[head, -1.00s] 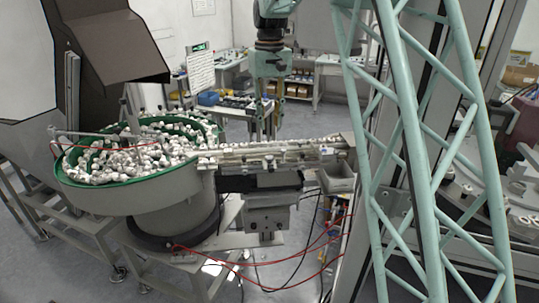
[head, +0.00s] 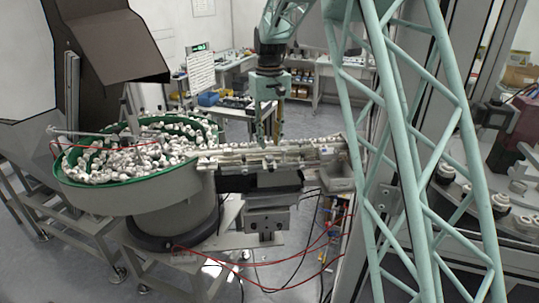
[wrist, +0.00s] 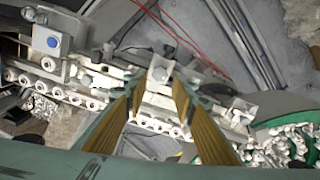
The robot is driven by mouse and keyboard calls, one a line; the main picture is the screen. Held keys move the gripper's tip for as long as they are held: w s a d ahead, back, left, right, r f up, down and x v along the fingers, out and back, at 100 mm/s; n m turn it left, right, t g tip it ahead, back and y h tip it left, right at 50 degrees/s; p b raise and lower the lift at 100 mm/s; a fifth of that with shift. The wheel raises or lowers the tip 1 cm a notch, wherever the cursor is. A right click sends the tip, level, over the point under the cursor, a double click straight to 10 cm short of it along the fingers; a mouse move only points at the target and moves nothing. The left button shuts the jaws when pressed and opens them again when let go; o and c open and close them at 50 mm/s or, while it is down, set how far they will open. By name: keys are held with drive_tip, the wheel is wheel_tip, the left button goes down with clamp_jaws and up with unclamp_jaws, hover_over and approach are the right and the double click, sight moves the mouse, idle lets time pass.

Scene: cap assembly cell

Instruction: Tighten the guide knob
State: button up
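My gripper (head: 269,142) points straight down over the guide rail (head: 240,155) of the feeder track. In the wrist view its two fingers (wrist: 159,78) are apart, with a gap between the tips. A pale square block with a small grey-blue round knob (wrist: 160,73) shows in that gap. I cannot tell whether the fingers touch it. A similar block with a blue round top (wrist: 52,42) is at upper left, and another pale block (wrist: 240,112) is at right. Which one is the guide knob is not clear. In the head view the knob is too small to make out.
The green-rimmed bowl (head: 65,172), full of white caps, stands left of the track. White caps sit in a row along the track (wrist: 60,92). A small grey bin (head: 337,178) hangs at the track's right end. Red hoses (wrist: 180,32) run beyond the rail.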

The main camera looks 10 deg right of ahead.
sight(269, 157)
drive_tip(key=shift+f, duration=3.05)
drive_tip(key=shift+c, duration=0.5)
drive_tip(key=c, duration=0.5)
